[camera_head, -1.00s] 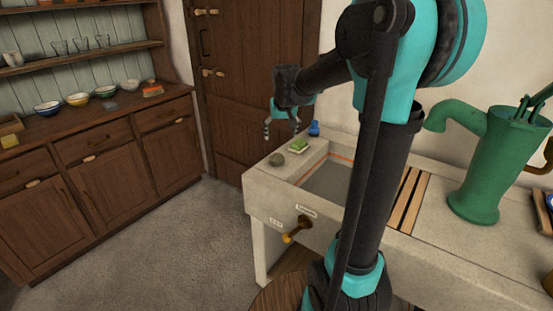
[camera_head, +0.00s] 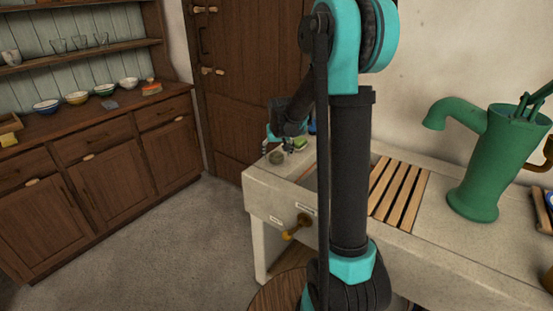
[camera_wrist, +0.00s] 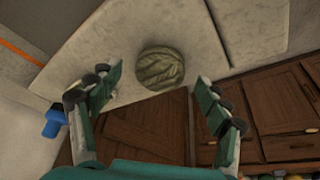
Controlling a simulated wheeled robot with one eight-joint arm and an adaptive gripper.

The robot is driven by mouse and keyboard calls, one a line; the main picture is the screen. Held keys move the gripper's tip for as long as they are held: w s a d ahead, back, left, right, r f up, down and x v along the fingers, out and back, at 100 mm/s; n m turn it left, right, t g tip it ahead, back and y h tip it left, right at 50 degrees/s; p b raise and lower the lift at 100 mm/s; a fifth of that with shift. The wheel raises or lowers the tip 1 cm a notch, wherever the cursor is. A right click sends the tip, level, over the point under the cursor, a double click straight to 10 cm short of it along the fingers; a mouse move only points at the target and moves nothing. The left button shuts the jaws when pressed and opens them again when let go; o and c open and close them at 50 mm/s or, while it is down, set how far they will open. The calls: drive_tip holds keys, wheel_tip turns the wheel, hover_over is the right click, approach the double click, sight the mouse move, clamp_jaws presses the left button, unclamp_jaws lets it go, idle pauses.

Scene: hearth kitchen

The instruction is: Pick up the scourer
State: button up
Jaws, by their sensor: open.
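The scourer (camera_head: 277,157) is a round, grey-green, coiled pad lying on the left end of the pale stone sink counter. In the wrist view the scourer (camera_wrist: 160,68) shows whole, just beyond and between my fingertips. My gripper (camera_head: 276,148) is open and empty, pointing down above the scourer. In the wrist view my gripper (camera_wrist: 158,80) has one finger to each side of the scourer, with gaps on both sides. I cannot tell the exact height left between fingertips and scourer.
A green-topped sponge (camera_head: 300,144) lies close to the right of the scourer. A small blue object (camera_head: 312,127) stands behind it, also in the wrist view (camera_wrist: 53,122). The counter's edge is near the scourer. A green pump (camera_head: 480,165) and wooden slats (camera_head: 398,192) are farther right.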

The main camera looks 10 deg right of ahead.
sight(277, 154)
drive_tip(key=shift+w+f, duration=0.25)
drive_tip(key=shift+f, duration=0.4)
drive_tip(key=c, duration=1)
drive_tip(key=shift+r, duration=0.1)
drive_tip(key=shift+c, duration=0.2)
wheel_tip(277, 154, up, 20)
